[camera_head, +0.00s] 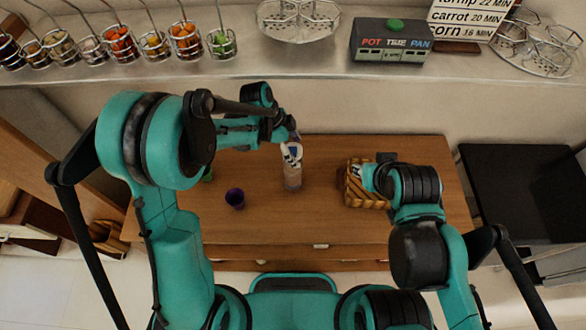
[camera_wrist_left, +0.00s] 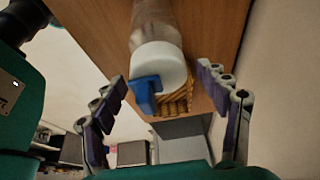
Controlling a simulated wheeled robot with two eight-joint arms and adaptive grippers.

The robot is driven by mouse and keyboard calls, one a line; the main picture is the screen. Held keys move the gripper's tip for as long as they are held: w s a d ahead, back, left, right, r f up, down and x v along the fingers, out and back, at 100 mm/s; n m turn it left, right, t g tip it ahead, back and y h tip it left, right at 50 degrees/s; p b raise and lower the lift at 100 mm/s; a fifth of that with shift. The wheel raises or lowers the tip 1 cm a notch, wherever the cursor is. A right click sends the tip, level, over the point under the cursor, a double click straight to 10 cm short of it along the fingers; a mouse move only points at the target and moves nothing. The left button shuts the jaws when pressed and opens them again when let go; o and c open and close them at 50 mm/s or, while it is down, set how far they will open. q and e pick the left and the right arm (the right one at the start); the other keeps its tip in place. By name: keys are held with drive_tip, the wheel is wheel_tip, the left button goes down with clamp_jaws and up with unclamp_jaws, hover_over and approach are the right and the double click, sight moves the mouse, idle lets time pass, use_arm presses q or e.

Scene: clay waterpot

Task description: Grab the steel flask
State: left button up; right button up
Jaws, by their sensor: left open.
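The steel flask (camera_head: 292,178) stands on the wooden table, below my left gripper in the head view. It has a pale body, a white cap and a blue clip. In the left wrist view the flask (camera_wrist_left: 158,28) shows its white cap toward me, between and beyond my fingertips. My left gripper (camera_wrist_left: 161,80) is open, with one finger on each side of the cap and nothing held. In the head view my left gripper (camera_head: 291,140) is at the flask's top, partly hidden by its arm. My right gripper (camera_head: 366,176) is over the woven basket; its fingers are unclear.
The woven basket (camera_head: 356,198) sits on the table right of the flask. A dark purple cup (camera_head: 235,198) stands at left, with a green item (camera_head: 207,174) behind it. A shelf (camera_head: 300,62) with jars and racks runs above the table's back. The table front is clear.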

use_arm(q)
drive_tip(key=shift+x, duration=1.2)
clamp_jaws()
drive_tip(key=shift+r, duration=0.15)
